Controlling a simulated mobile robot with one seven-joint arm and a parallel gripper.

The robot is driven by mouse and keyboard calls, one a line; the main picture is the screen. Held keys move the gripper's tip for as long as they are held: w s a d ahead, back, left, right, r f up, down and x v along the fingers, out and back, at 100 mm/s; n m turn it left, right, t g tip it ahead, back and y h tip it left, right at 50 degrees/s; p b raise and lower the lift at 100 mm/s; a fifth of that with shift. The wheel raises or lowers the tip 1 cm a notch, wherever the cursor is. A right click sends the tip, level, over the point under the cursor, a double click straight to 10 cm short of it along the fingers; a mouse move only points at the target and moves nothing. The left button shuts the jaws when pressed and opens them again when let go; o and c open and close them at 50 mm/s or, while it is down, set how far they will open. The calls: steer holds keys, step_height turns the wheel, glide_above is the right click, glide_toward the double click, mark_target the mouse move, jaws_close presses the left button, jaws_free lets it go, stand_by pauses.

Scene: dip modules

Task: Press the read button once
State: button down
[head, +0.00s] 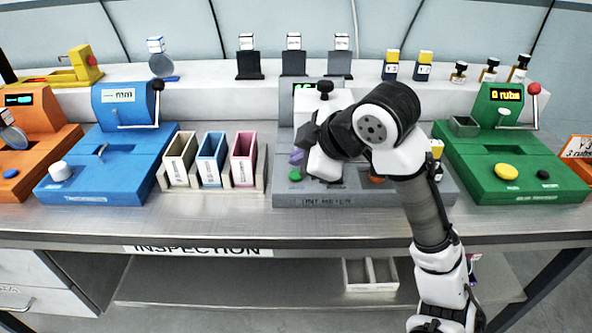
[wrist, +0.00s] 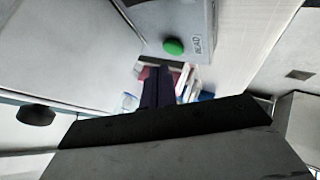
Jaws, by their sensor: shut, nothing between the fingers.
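The grey meter (head: 330,201), labelled as a tint meter, stands in the middle of the bench, partly hidden behind my arm. A green button (head: 295,175) sits at its front left. In the wrist view the shut fingers (wrist: 157,85) appear apart from the button. I cannot tell their height above it.
A black knob (head: 325,87) tops the meter. An orange part (head: 376,178) shows below my wrist. A holder with beige, blue and pink bins (head: 243,158) stands left of the meter. A blue machine (head: 110,165) and a green machine (head: 508,150) stand further out on either side.

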steer(key=shift+r+p, duration=1.65)
steer(key=shift+r, duration=0.65)
steer(key=shift+f, duration=0.1)
